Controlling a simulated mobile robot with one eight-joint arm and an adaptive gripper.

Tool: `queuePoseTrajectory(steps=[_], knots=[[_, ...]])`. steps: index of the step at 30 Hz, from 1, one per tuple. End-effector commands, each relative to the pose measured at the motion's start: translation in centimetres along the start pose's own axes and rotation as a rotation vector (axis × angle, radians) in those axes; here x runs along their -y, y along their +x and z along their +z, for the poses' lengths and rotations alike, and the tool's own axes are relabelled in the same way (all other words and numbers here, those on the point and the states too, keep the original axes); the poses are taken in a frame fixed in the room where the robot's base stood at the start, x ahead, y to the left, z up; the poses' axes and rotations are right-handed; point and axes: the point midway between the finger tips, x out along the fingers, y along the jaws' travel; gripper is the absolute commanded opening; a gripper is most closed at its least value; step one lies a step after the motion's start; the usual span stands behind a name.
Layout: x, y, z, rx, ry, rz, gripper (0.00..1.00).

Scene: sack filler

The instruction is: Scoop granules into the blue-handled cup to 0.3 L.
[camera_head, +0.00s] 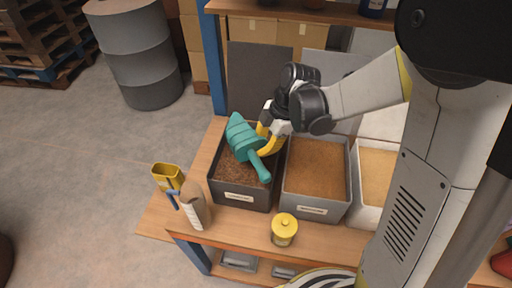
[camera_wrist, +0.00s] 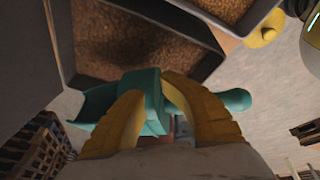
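My gripper (camera_head: 268,141) has yellow fingers shut on a teal scoop (camera_head: 240,137). The scoop is above the left bin (camera_head: 244,197), which holds dark brown granules (camera_head: 232,172); its handle points toward the front right. The scoop and the fingers also show in the wrist view, the scoop (camera_wrist: 152,88) between the fingers (camera_wrist: 165,110). I cannot see whether the scoop holds granules. A yellow cup with a blue handle (camera_head: 167,178) stands at the table's left end, apart from the scoop. The inside of the cup is too small to read.
A middle bin (camera_head: 316,209) of orange-brown granules and a pale right bin (camera_head: 368,217) stand alongside. A tan bottle (camera_head: 195,205) is close beside the cup. A yellow-lidded jar (camera_head: 284,230) stands at the front edge. A shelf (camera_head: 290,12) runs behind, above the table.

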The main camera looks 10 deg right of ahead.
Motion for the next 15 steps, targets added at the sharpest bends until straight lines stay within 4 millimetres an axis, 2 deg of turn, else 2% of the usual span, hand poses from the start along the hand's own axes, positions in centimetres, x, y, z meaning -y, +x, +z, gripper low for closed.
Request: queuePoseTrajectory(steps=[1,15], knots=[[-0.02,0.49,0.52,-0.047,0.01,0.0,0.0],[0.05,0.97,1.14,-0.409,0.047,-0.011,0.0]])
